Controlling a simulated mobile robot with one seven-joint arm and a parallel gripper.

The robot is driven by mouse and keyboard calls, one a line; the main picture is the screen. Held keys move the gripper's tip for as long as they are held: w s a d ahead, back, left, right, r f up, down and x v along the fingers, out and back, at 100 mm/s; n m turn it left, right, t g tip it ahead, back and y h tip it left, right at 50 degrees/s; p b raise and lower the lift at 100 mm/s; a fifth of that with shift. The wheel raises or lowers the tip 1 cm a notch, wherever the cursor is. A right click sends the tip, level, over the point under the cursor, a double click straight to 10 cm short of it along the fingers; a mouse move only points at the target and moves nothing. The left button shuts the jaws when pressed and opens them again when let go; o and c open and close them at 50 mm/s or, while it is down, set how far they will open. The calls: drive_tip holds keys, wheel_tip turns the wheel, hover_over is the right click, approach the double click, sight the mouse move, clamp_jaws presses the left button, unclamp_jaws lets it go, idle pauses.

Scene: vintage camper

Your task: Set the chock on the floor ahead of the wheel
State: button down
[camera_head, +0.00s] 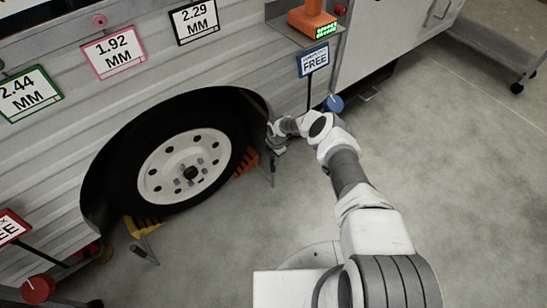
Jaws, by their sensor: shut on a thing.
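The wheel (185,168), a black tire with a pale rim, sits in the camper's wheel arch. An orange chock (248,162) is close against the right side of the tire, with a thin grey handle (271,175) on its right. My gripper (275,147) is at the top of this handle and appears shut on it; the fingers are small and partly hidden. I cannot tell whether the chock's underside rests on the floor. A yellow chock (145,226) with a similar handle is on the floor at the wheel's lower left.
A blue knob (334,104) and a "FREE" sign (314,61) are behind my arm. A red knob (37,289) is at the lower left. An orange device (312,18) sits on a shelf above. A wheeled cart (505,45) stands far right. The right floor (450,180) is clear.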

drive_tip(key=shift+f, duration=0.2)
drive_tip(key=shift+c, duration=2.3)
unclamp_jaws()
drive_tip(key=shift+s+f, duration=0.15)
drive_tip(key=shift+s, duration=0.05)
wheel_tip(320, 180, up, 28)
drive_tip(key=s+d+p, duration=0.1)
drive_tip(key=p, duration=1.1)
drive_tip(key=shift+s+f, duration=0.15)
drive_tip(key=shift+f, duration=0.1)
drive_tip(key=shift+d, duration=0.1)
drive_tip(key=shift+s, duration=0.1)
